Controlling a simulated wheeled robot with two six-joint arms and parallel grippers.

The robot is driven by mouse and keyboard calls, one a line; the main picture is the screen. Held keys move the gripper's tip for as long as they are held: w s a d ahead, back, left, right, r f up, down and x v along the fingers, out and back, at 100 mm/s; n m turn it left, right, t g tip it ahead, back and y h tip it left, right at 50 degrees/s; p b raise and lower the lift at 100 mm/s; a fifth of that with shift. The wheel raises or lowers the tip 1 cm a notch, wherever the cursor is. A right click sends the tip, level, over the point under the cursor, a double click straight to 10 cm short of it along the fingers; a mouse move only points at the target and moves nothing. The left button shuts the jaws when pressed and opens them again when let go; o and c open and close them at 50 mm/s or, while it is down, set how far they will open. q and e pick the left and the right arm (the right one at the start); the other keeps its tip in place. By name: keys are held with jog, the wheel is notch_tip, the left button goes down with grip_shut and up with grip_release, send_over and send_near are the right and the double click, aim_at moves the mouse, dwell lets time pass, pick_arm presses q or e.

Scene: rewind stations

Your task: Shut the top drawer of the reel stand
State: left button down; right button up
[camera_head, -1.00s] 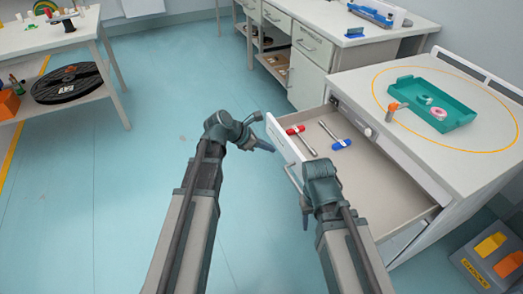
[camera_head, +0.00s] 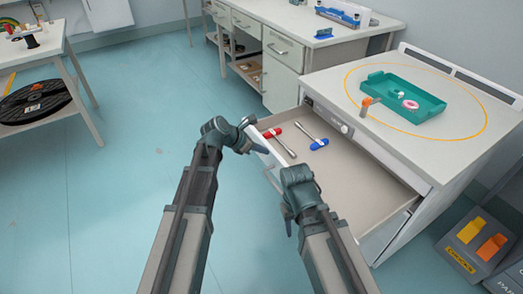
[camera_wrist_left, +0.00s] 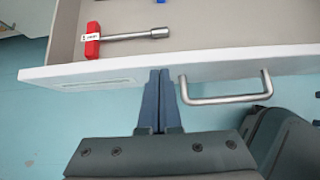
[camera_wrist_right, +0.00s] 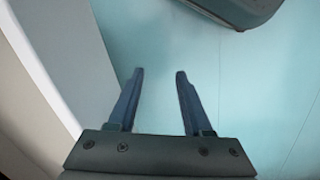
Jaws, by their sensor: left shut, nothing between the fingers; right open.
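The reel stand (camera_head: 440,150) is the pale cabinet at right, and its top drawer (camera_head: 365,185) is pulled open. A red-handled tool (camera_head: 283,143) and a blue-handled tool (camera_head: 314,141) lie inside. My left gripper (camera_head: 260,149) is shut and empty at the drawer's outer front. In the left wrist view its fingertips (camera_wrist_left: 159,76) meet the front panel (camera_wrist_left: 240,62) just left of the bar handle (camera_wrist_left: 225,98); contact is unclear. My right gripper (camera_head: 289,228) is open, empty and pointing down outside the drawer. The right wrist view shows its fingers (camera_wrist_right: 160,75) over floor, beside a pale panel.
A green tray (camera_head: 405,95) with small items and an orange piece (camera_head: 367,105) sit on the stand's top. A bench with drawers (camera_head: 283,48) stands behind. A grey bin (camera_head: 470,240) is on the floor at right.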

pick_arm(q)
jog(key=w+d, duration=0.5)
jog(key=d, duration=0.1)
jog(key=w+d, duration=0.4)
jog(key=d, duration=0.3)
jog(key=w+d, duration=0.5)
jog(key=d, duration=0.2)
jog(key=shift+w+d, duration=0.1)
jog(key=shift+w, duration=0.25)
jog(key=shift+s+a, duration=0.2)
jog(key=shift+a, duration=0.05)
jog(key=shift+s+a, duration=0.85)
jog(key=shift+a, duration=0.2)
pick_arm(e)
notch_tip(320, 180, up, 6)
jog(key=p, duration=0.6)
jog(key=shift+s+d+r, duration=0.2)
jog(key=shift+d, duration=0.15)
pick_arm(q)
jog(key=p+v, duration=0.1)
jog(key=v, duration=0.9)
jog(key=shift+s+a, duration=0.2)
jog(key=shift+a, duration=0.15)
pick_arm(e)
jog(key=shift+r, duration=0.35)
jog(key=shift+c, duration=0.2)
